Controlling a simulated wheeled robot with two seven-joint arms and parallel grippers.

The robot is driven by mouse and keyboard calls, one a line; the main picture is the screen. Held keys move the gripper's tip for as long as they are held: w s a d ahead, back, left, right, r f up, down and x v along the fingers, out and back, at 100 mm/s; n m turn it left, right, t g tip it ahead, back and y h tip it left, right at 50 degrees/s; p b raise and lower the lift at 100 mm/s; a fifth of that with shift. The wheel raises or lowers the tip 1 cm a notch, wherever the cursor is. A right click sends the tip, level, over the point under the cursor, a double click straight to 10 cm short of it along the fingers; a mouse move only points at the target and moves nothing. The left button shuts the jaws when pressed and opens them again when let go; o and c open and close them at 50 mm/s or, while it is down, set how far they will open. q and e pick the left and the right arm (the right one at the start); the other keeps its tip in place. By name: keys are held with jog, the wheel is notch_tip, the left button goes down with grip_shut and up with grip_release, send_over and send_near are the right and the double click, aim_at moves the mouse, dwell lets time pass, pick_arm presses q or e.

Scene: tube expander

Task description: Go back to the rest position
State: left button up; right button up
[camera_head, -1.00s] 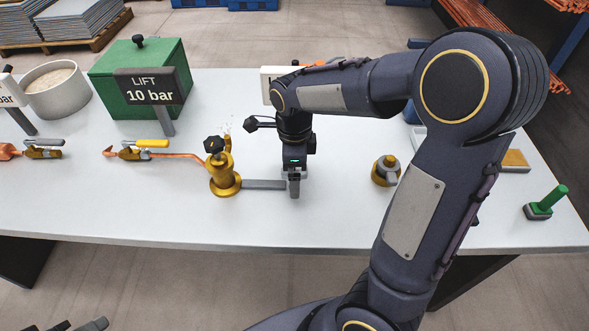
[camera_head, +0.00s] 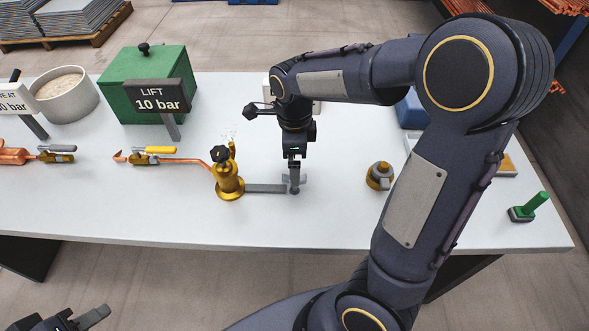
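My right gripper (camera_head: 294,182) hangs down at the end of the large dark arm that reaches in from the right. Its small fingers look spread, at the free end of the flat grey bar (camera_head: 265,188) of a brass tool. The brass tool (camera_head: 229,182) stands upright on the white table (camera_head: 180,225), with a black knob on top. I see nothing lifted by that gripper. My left gripper (camera_head: 92,317) is at the bottom left corner, in front of the table. One grey finger shows clearly; the rest is cut off by the frame, so its opening is unclear.
A green box (camera_head: 145,90), a "LIFT 10 bar" sign (camera_head: 157,97) and a white bowl (camera_head: 68,95) stand at the back left. A brass fitting (camera_head: 379,176) and a green-handled tool (camera_head: 530,208) are at right.

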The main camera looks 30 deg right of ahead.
dwell(0.5)
jog(key=s+a+r+n+t+y, duration=0.2)
jog(key=s+n, duration=0.6)
jog(key=n, duration=0.3)
jog(key=s+a+r+n+t+y, duration=0.1)
jog(key=s+a+r+n+t, duration=0.1)
jog(key=s+n, duration=0.7)
jog(key=shift+r+n+t+y, duration=0.4)
jog(key=shift+r+n+t, duration=0.4)
jog(key=shift+n, duration=0.3)
